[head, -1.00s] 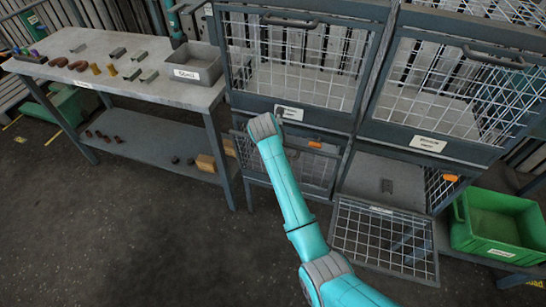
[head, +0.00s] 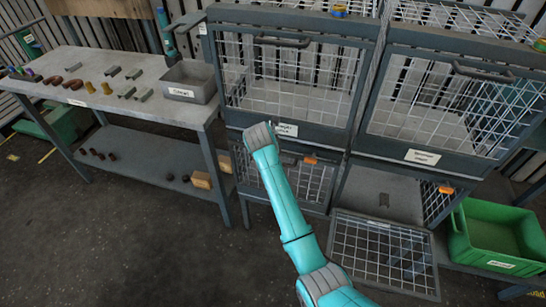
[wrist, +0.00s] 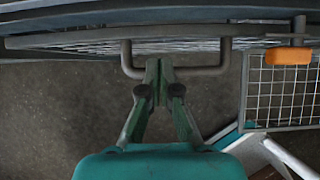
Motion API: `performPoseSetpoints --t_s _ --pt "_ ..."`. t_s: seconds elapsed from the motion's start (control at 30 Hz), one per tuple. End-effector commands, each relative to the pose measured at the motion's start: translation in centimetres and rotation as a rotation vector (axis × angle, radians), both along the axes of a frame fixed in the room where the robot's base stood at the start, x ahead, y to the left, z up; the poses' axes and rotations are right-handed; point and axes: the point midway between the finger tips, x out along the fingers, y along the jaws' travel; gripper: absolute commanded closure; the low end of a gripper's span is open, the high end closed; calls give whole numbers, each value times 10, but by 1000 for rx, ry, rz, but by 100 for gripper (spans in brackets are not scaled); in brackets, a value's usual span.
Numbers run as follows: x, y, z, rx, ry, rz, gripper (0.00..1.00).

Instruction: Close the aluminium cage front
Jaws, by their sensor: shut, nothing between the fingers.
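Several mesh cages stand in two rows in the head view; their labels are too small to read, so I cannot tell which is aluminium. The lower right front (head: 383,252) hangs open, lying low and outward. The lower left front (head: 312,184) looks upright or nearly so, partly hidden by my arm. In the wrist view, my gripper (wrist: 158,66) is shut and empty, its tips at the middle of a grey bar handle (wrist: 215,71) on a mesh front. I cannot tell whether they touch. The gripper is hidden in the head view.
Orange tabs sit beside the lower cages (head: 310,160); one shows in the wrist view (wrist: 290,56). The upper left (head: 290,80) and upper right (head: 440,105) fronts look shut. A green crate (head: 497,262) stands at right, a workbench (head: 60,75) at left. The floor in front is clear.

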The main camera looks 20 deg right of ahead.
Motion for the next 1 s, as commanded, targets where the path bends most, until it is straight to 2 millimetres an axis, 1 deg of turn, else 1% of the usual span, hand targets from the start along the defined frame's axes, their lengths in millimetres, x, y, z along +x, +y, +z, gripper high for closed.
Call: performPoseSetpoints --t_s 0.1,0.3,0.4,0.53,0.7,0.83,0.93,1.0 --pt "-9 7 20 0 -3 1 100" --pt "-26 20 55 0 -4 0 100" --pt "-33 25 68 1 -3 1 100" --pt "-39 29 80 0 -3 1 100" --pt "-42 31 87 0 -1 1 100" --pt "-43 31 86 1 -2 -1 100" --pt "-47 30 77 13 -17 -17 100" --pt "-55 29 62 31 -40 -44 100"
